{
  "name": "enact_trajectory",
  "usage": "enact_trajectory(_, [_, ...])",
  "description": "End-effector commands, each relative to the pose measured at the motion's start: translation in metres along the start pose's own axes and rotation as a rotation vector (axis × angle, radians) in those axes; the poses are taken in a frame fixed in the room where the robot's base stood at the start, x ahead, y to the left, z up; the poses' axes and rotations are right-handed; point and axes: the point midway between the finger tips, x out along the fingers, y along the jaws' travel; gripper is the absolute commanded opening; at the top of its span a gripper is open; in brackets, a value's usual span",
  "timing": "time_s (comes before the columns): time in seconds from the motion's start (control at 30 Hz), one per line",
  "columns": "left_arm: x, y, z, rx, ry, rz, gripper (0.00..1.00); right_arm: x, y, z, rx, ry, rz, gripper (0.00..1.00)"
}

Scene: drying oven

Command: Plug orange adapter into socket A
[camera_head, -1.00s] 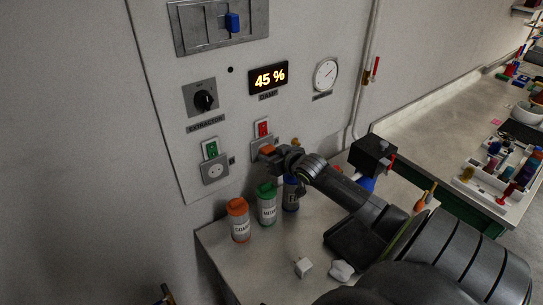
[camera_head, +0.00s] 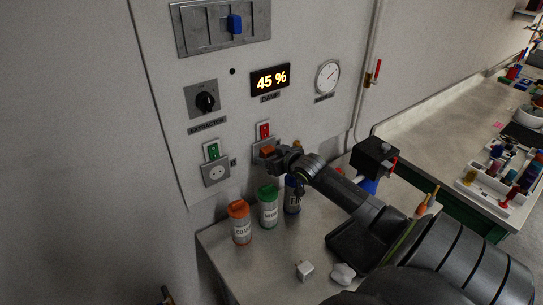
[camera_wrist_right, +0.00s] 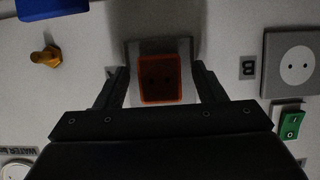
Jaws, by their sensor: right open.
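The orange adapter (camera_head: 267,150) sits against the wall socket plate (camera_head: 257,144) under the red switch (camera_head: 264,130). In the right wrist view, the adapter (camera_wrist_right: 160,79) is in front of that pale plate (camera_wrist_right: 132,52) and looks seated on it; its pins are hidden. My right gripper (camera_head: 273,153) is at the adapter. In the wrist view its fingers (camera_wrist_right: 160,88) stand open on either side, with gaps. The other socket (camera_head: 215,172), under a green switch (camera_head: 212,150), is empty; the label beside it reads B (camera_wrist_right: 248,67). My left gripper is not in view.
Orange- (camera_head: 240,222), green- (camera_head: 268,207) and blue-marked (camera_head: 292,196) containers stand on the counter below my right gripper. A white cube (camera_head: 304,270) and a white lump (camera_head: 341,273) lie nearer. A black box (camera_head: 374,157) is right of the gripper.

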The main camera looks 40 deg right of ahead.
Motion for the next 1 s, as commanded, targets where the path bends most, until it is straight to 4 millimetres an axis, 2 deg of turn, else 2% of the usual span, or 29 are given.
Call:
enact_trajectory(0.17, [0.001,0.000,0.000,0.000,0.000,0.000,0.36,-0.005,0.001,0.000,-0.004,0.000,0.001,0.63])
enact_trajectory(0.27, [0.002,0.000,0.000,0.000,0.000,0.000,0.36,-0.015,0.001,0.001,-0.005,-0.001,0.001,0.63])
enact_trajectory(0.7, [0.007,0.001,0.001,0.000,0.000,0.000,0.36,-0.092,0.000,0.001,-0.008,-0.003,-0.002,0.63])
enact_trajectory(1.0, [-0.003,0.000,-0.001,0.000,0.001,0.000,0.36,-0.138,0.001,-0.001,-0.006,-0.004,0.001,0.63])
